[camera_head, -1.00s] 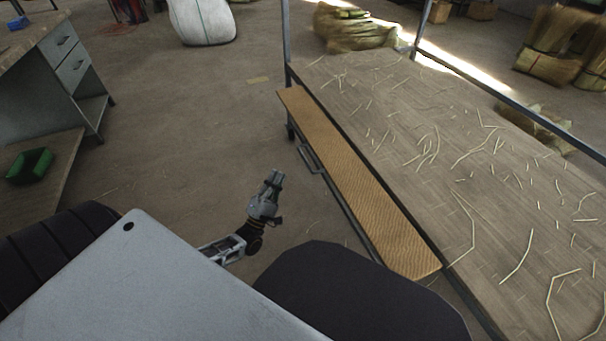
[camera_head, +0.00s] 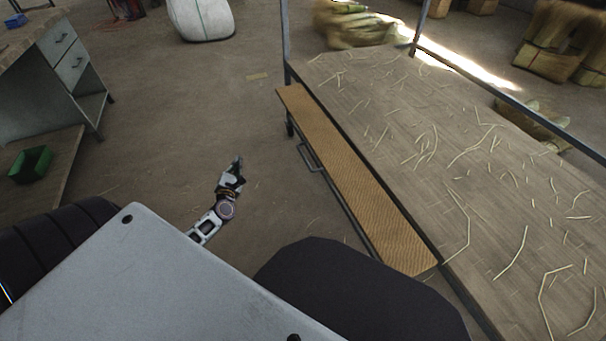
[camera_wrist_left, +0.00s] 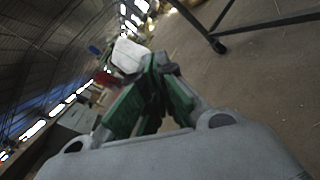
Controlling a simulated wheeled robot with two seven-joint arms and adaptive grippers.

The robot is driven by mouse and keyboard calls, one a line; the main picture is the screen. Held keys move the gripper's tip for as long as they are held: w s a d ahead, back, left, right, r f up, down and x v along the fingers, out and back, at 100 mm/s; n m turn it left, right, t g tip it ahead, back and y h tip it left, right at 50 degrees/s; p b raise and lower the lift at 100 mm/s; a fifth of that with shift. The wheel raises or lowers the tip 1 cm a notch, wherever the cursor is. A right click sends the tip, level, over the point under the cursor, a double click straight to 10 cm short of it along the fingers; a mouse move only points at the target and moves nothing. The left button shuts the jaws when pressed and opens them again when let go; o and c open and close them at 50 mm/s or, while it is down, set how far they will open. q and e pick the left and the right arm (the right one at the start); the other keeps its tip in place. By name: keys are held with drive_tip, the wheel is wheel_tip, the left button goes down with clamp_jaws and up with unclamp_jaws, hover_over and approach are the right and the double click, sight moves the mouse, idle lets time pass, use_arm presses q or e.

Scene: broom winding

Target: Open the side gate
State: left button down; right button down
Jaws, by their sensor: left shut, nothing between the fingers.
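The side gate (camera_head: 352,170) is a long tan woven panel along the near left side of the wooden cart bed (camera_head: 430,150). A grey metal handle (camera_head: 308,158) hangs at its outer edge. My left gripper (camera_head: 237,162) is over the floor to the left of the handle, apart from it. In the left wrist view its green-padded fingers (camera_wrist_left: 155,85) meet at the tips, shut and empty. A cart leg with a caster (camera_wrist_left: 217,46) shows at the top of that view. My right gripper is not in view.
A grey desk (camera_head: 65,70) stands at the left, with a green bin (camera_head: 31,164) on a low board. A white sack (camera_head: 202,18) stands at the back. Straw bundles (camera_head: 355,26) lie behind the cart. Floor between desk and cart is clear.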

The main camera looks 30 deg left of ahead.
use_arm(q)
drive_tip(key=s+d+m+g+h, duration=0.1)
drive_tip(key=d+m+h, duration=0.2)
drive_tip(key=d+h, duration=0.6)
drive_tip(key=d+r+m+g+h, duration=0.1)
drive_tip(key=d+m+h, duration=0.2)
drive_tip(key=d+h, duration=0.6)
drive_tip(key=d, duration=0.3)
drive_tip(key=shift+s+r+g+h, duration=0.2)
drive_tip(key=shift+s+g+h, duration=0.1)
drive_tip(key=shift+s+h, duration=0.1)
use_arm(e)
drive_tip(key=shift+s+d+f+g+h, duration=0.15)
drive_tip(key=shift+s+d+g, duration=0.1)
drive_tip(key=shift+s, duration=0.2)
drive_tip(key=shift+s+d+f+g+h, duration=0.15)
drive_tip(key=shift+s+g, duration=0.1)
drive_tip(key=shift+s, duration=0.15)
use_arm(q)
drive_tip(key=shift+w, duration=0.1)
